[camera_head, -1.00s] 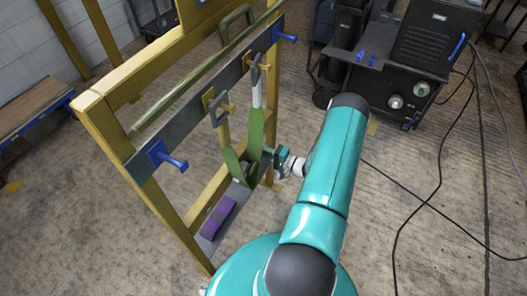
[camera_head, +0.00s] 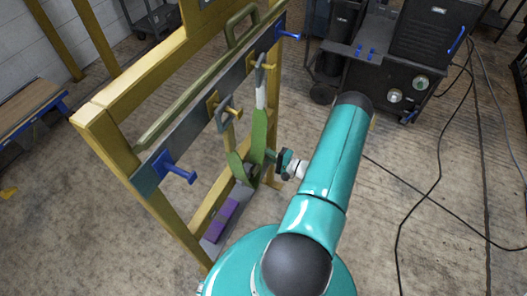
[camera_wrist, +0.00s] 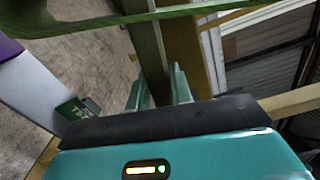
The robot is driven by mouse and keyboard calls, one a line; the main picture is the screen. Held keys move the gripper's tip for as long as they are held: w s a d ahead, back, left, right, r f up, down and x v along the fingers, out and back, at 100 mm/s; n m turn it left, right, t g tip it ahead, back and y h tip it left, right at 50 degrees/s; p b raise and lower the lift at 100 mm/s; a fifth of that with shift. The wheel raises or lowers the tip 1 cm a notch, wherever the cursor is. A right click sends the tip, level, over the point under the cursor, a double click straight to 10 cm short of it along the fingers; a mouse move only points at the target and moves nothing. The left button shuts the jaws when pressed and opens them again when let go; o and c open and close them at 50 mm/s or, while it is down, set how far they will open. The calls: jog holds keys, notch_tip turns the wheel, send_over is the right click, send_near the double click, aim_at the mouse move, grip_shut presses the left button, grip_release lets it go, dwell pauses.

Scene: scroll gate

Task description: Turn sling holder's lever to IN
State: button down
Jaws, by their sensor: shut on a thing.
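A green sling (camera_head: 258,135) hangs from the grey rail of a yellow frame, with a pale upper part below a metal link (camera_head: 260,72). Its lower end spreads in a V above a grey shelf. My gripper (camera_head: 281,160) is at the right side of the sling's lower part. In the wrist view, my gripper (camera_wrist: 158,90) has its two teal fingers on either side of a dark green strip (camera_wrist: 148,45), seemingly the sling, and is shut on it. I cannot make out the holder's lever or an IN mark. A small green label (camera_wrist: 77,108) is too blurred to read.
The yellow frame (camera_head: 100,120) has blue pegs (camera_head: 178,172) on its rail and a brass hook with a grey shackle (camera_head: 224,110). A purple bundle (camera_head: 222,218) lies on the shelf. A dark welding machine (camera_head: 390,75) stands at the back right, with cables on the floor.

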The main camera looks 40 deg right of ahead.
jog(key=shift+s+a+f+m, duration=0.1)
jog(key=shift+a+f+m, duration=0.05)
jog(key=shift+f+m, duration=0.4)
jog(key=shift+a+f+m, duration=0.15)
jog(key=shift+f+m, duration=0.35)
jog(key=shift+m, duration=0.05)
jog(key=s+a+f+m, duration=0.25)
jog(key=a+m, duration=0.35)
jog(key=m, duration=0.3)
jog(key=s+a+f+m, duration=0.2)
jog(key=a+f+m, duration=0.2)
jog(key=a+m, duration=0.35)
jog(key=a+r+m, duration=0.2)
jog(key=m, duration=0.1)
jog(key=s+a+r+m, duration=0.1)
jog(key=a+r+m, duration=0.1)
jog(key=r+m, duration=0.1)
jog(key=s+a+r+m, duration=0.1)
jog(key=a+r+m, duration=0.1)
jog(key=m, duration=0.3)
jog(key=shift+s+r+m, duration=0.2)
jog(key=shift+m, duration=0.05)
jog(key=shift+s+a+r+m, duration=0.1)
jog(key=shift+a+r+m, duration=0.1)
jog(key=shift+r+m, duration=1.6)
jog(key=c, duration=1.2)
grip_release()
jog(key=shift+f, duration=0.1)
jog(key=shift+c, duration=0.2)
